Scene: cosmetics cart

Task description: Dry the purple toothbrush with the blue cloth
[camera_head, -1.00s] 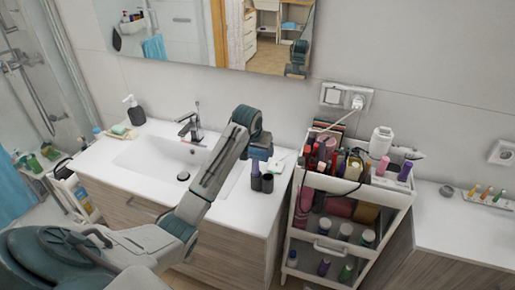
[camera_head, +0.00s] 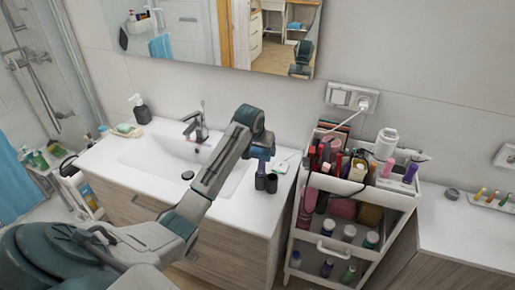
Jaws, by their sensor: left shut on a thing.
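I cannot make out the purple toothbrush. A blue cloth (camera_head: 12,180) hangs at the far left by the shower; whether it is the task's cloth I cannot tell. My right gripper is not in view.
A white cart (camera_head: 297,240) packed with bottles stands right of the counter. The tap (camera_head: 196,122), a dark soap dispenser (camera_head: 141,110) and a soap dish (camera_head: 126,131) are on the counter. The mirror (camera_head: 205,30) hangs behind. The basin is empty.

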